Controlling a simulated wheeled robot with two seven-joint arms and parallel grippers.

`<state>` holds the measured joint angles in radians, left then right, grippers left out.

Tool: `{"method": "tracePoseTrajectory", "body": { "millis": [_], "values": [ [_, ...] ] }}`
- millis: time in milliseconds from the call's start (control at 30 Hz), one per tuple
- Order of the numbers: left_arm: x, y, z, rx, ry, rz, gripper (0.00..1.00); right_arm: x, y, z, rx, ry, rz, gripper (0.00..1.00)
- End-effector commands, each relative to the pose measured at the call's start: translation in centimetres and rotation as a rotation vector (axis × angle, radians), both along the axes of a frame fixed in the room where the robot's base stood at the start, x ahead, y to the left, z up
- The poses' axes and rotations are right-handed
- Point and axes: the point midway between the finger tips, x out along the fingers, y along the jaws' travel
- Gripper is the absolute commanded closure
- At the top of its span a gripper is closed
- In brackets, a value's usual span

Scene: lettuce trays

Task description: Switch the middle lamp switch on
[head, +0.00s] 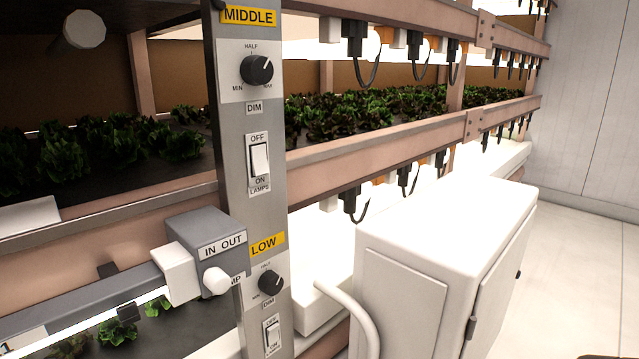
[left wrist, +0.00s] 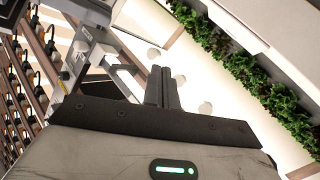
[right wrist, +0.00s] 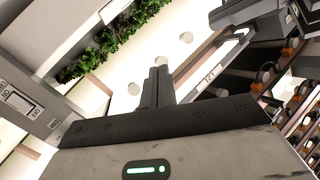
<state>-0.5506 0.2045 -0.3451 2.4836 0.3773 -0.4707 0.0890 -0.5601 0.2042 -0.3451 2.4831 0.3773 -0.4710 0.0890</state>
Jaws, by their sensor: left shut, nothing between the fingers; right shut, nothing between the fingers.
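In the head view a grey upright panel (head: 227,215) carries a yellow MIDDLE label. Below it is a dim knob (head: 257,70) and then the middle lamp switch (head: 259,159), a white rocker with OFF printed above and ON below. Nothing covers it. I cannot tell for sure which way it is tipped. My left gripper (left wrist: 162,70) is shut and empty in the left wrist view. My right gripper (right wrist: 158,70) is shut and empty in the right wrist view. A labelled panel with a white switch (right wrist: 19,102) lies left of its fingers, apart from them. Neither gripper shows in the head view.
Under the LOW label are another knob (head: 271,282) and switch (head: 272,335). A grey IN OUT box (head: 207,232) with a white knob (head: 216,281) juts out beside the panel. A white cabinet (head: 455,235) stands right. Lettuce trays fill the shelves; the middle shelf is dark at left.

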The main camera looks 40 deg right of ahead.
Motion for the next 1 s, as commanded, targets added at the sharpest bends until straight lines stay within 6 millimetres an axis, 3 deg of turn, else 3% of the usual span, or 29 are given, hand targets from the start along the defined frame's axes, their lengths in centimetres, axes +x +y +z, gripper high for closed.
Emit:
{"method": "tracePoseTrajectory", "body": {
  "millis": [233,333,467,533,700,833,1000],
  "values": [
    [-0.3,0.0,-0.3,0.003,0.016,-0.001,1.0,0.1,-0.2,0.2,-0.001,-0.007,-0.005,1.0],
    [-0.2,0.1,-0.3,0.033,0.034,0.002,1.0,1.4,-2.1,1.2,-0.01,-0.058,-0.071,1.0],
    [0.0,0.5,-0.7,0.123,0.09,0.007,1.0,4.4,-7.9,4.2,-0.042,-0.233,-0.249,1.0],
    [0.0,0.9,-1.3,0.185,0.127,0.009,1.0,5.5,-11.9,6.5,-0.068,-0.364,-0.353,1.0],
    [-0.3,2.0,-3.1,0.316,0.209,0.011,1.0,5.4,-19.9,11.5,-0.143,-0.67,-0.521,1.0],
    [-0.6,2.6,-4.1,0.374,0.248,0.009,1.0,4.3,-23.0,13.7,-0.184,-0.822,-0.572,1.0],
    [-0.8,2.8,-4.8,0.399,0.264,0.007,1.0,3.7,-24.1,14.4,-0.199,-0.888,-0.589,1.0]
  ]
}}
